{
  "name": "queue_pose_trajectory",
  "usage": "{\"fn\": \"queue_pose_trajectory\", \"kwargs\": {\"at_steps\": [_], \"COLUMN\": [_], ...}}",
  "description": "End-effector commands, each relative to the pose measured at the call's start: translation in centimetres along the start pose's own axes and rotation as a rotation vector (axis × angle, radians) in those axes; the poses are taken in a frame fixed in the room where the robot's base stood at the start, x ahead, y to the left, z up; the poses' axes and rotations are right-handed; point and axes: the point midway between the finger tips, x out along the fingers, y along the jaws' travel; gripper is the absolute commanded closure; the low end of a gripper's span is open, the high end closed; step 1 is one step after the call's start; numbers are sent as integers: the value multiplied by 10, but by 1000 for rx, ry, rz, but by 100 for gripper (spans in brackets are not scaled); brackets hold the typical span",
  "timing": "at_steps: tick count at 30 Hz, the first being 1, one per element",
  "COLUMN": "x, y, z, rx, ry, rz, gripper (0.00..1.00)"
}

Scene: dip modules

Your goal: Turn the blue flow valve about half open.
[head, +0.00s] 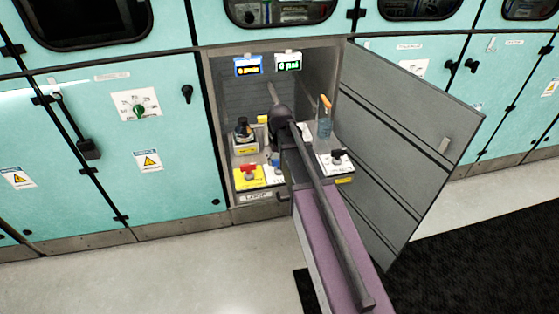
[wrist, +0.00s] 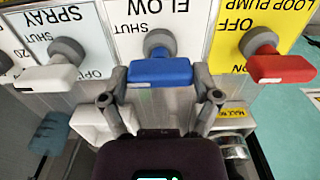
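The blue flow valve handle (wrist: 160,72) shows in the wrist view, on a white plate marked FLOW (wrist: 170,18), which appears upside down. The handle lies crosswise in the picture, below its grey round hub. The word SHUT is on the plate to the hub's left. My gripper (wrist: 161,84) is open, with one fingertip near each end of the blue handle. I cannot tell whether either fingertip touches it.
A white-handled SPRAY valve (wrist: 50,77) is left of the blue one, and a red LOOP PUMP handle (wrist: 280,68) is right. The red handle also shows in the head view (head: 250,168). The open cabinet door (head: 405,140) stands to the right of my arm.

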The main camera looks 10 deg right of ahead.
Motion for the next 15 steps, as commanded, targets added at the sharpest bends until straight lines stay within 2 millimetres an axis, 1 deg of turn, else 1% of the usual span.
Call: {"fn": "queue_pose_trajectory", "kwargs": {"at_steps": [8,15], "x": [0,0], "y": [1,1], "z": [0,0], "rx": [-15,-97], "ry": [0,0], "rz": [2,3], "gripper": [68,68]}}
